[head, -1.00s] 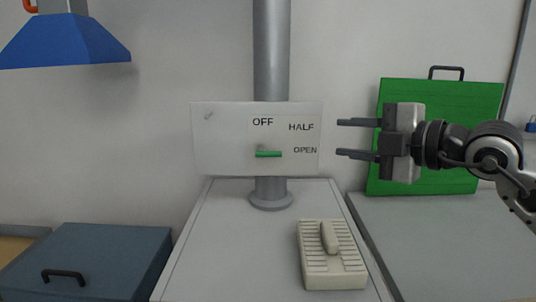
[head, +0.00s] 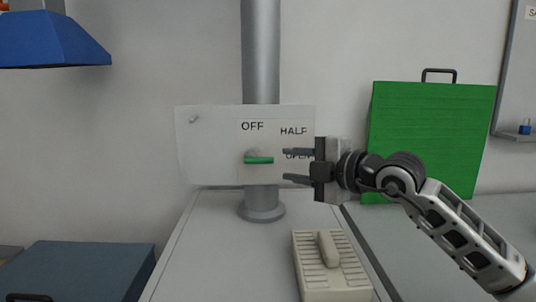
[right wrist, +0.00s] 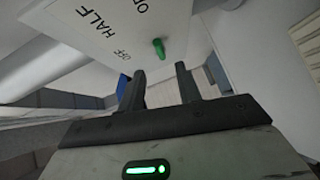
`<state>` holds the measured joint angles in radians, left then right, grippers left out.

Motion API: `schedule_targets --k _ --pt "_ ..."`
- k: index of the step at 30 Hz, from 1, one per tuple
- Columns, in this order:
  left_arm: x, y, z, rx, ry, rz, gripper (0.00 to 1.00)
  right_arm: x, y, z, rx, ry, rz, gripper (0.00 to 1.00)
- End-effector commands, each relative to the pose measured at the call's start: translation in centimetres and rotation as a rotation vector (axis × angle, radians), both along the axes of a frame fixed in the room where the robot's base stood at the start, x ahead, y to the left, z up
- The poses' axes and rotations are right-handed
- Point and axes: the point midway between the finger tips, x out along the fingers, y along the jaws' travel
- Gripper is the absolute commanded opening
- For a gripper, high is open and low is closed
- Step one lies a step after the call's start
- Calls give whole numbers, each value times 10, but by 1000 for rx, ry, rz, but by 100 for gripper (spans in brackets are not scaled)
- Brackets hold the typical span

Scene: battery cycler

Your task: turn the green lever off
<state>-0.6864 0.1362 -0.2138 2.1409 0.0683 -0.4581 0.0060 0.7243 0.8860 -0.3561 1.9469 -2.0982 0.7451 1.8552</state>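The green lever (head: 259,160) sticks out of a white panel (head: 208,150) marked OFF, HALF and OPEN. It lies level, its tip pointing right toward the OPEN label. In the right wrist view the lever (right wrist: 159,48) shows beyond the fingertips. My right gripper (head: 287,166) is open and empty, just right of the lever, in front of the OPEN label. Its two fingers sit one above the other, with the lever's height between them. In the right wrist view the right gripper (right wrist: 156,80) has a clear gap between its fingers. My left gripper is not in view.
A grey pipe (head: 260,60) stands behind the panel on a grey bench. A beige ribbed block (head: 335,275) lies at the bench front. A green case (head: 430,140) stands at right, a blue box (head: 85,272) at lower left, a blue hood (head: 50,40) at upper left.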

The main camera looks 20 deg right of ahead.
Motion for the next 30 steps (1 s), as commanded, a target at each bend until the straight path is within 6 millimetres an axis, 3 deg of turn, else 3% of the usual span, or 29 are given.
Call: schedule_targets --k 3,10,23,24,27,30 --pt "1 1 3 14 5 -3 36 23 13 0 1 -1 1 34" --pt "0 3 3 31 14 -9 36 53 30 -7 0 0 -1 34" --pt "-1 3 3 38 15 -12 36 63 35 -11 -1 0 -1 34" --pt "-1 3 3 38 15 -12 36 63 35 -11 -1 0 -1 32" --pt "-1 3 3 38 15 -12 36 63 35 -11 -1 0 -1 4" --pt "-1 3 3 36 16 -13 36 63 35 -11 -1 0 -1 0"
